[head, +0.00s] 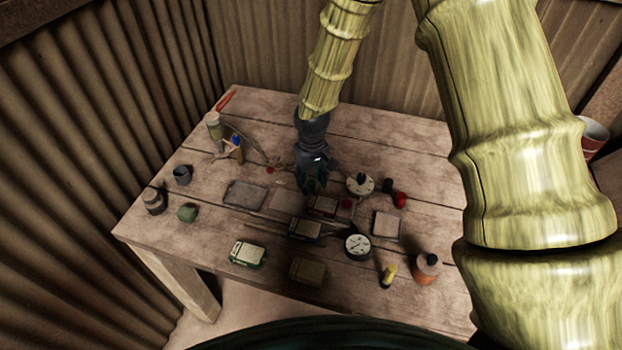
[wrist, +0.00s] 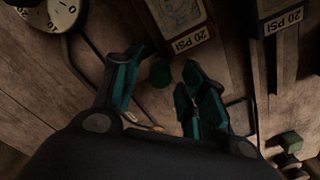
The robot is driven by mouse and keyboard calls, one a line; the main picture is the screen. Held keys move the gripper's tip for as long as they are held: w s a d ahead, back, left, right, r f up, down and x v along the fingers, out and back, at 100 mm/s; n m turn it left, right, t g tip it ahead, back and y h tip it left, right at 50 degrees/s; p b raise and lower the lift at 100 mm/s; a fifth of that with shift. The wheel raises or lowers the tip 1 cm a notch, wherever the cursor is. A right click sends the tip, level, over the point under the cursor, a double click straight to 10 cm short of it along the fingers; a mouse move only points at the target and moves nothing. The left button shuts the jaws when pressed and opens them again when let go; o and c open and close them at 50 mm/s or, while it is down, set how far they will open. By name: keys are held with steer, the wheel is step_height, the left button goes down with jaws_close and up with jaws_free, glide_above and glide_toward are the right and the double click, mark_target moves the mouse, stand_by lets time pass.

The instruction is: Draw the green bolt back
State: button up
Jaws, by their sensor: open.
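My gripper is open and empty, with teal finger pads. In the head view my gripper (head: 314,184) points down over the middle of the table and hides the knob. The rest of the bolt cannot be made out.
A red-edged box marked 20 PSI (wrist: 185,22) sits close beyond the knob, with a blue-edged one (wrist: 280,22) to its right. A dial gauge (head: 358,246) and red knob (head: 400,200) stand nearby. The table's left front (head: 195,250) is clear.

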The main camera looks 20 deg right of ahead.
jaws_close()
steer(key=shift+w+d, duration=0.65)
steer(key=shift+w, duration=0.3)
steer(key=shift+w+d, duration=0.6)
steer(key=shift+w, duration=0.35)
steer(key=shift+r, duration=0.1)
steer(key=shift+c, duration=1.9)
jaws_free()
steer(key=o, duration=0.4)
step_height(320, 180, up, 12)
steer(key=shift+w+f, duration=0.1)
